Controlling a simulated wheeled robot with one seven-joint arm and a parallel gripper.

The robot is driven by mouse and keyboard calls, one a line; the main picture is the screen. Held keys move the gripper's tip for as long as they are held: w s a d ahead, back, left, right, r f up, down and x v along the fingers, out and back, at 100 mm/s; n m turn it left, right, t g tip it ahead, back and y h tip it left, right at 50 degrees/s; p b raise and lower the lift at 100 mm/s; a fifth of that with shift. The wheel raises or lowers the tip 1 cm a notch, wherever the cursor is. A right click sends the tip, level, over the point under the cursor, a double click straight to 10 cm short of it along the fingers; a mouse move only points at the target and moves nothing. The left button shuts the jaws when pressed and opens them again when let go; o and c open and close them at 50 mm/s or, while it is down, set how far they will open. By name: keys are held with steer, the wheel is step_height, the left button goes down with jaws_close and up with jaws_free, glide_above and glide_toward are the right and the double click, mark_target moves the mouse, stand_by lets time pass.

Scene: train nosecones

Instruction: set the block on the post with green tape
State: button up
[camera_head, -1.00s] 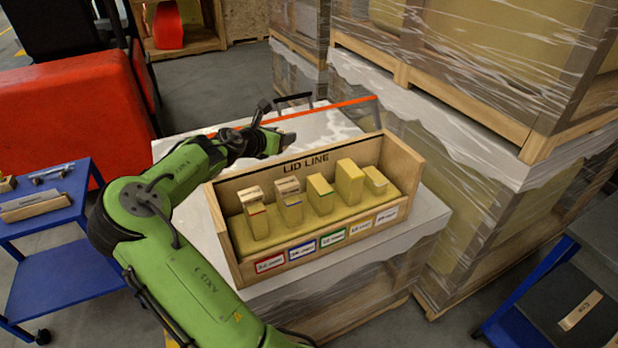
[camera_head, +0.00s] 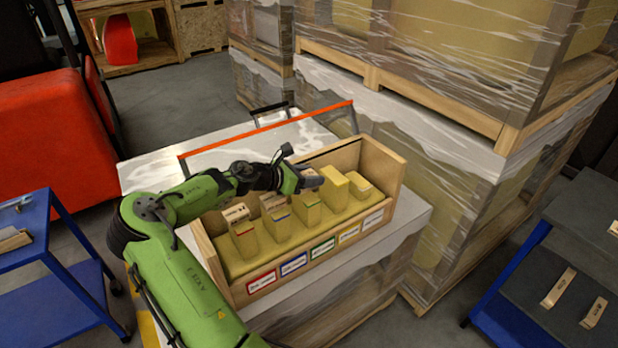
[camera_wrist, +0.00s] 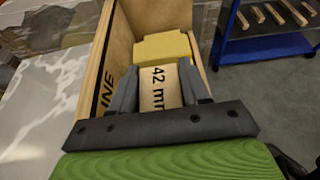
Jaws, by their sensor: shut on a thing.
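My gripper (camera_head: 308,182) is over the green-taped post (camera_head: 307,212), third from the left in the wooden box. In the wrist view my gripper (camera_wrist: 160,88) is shut on a pale wooden block (camera_wrist: 162,90) marked "42 mm". Fingers and arm hide most of the block in the head view, so I cannot tell whether it touches the post top. The red-taped post (camera_head: 244,240) and the blue-taped post (camera_head: 278,224) each have a wooden block on top.
The box (camera_head: 210,255) has raised walls and coloured labels. A taller yellow post (camera_head: 335,190) stands close right of the green-taped one, with a shorter post (camera_head: 362,190) beyond. Wrapped pallets (camera_head: 440,190) stand to the right, a blue cart (camera_head: 50,260) at left.

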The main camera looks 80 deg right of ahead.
steer(key=shift+r, duration=0.1)
steer(key=shift+f, duration=0.6)
steer(key=o, duration=1.1)
steer(key=shift+a+f, duration=0.1)
steer(key=shift+c, duration=0.2)
steer(key=v, duration=0.6)
steer(key=r+p+v, duration=0.1)
steer(key=v, duration=0.5)
steer(key=shift+r+p, duration=0.3)
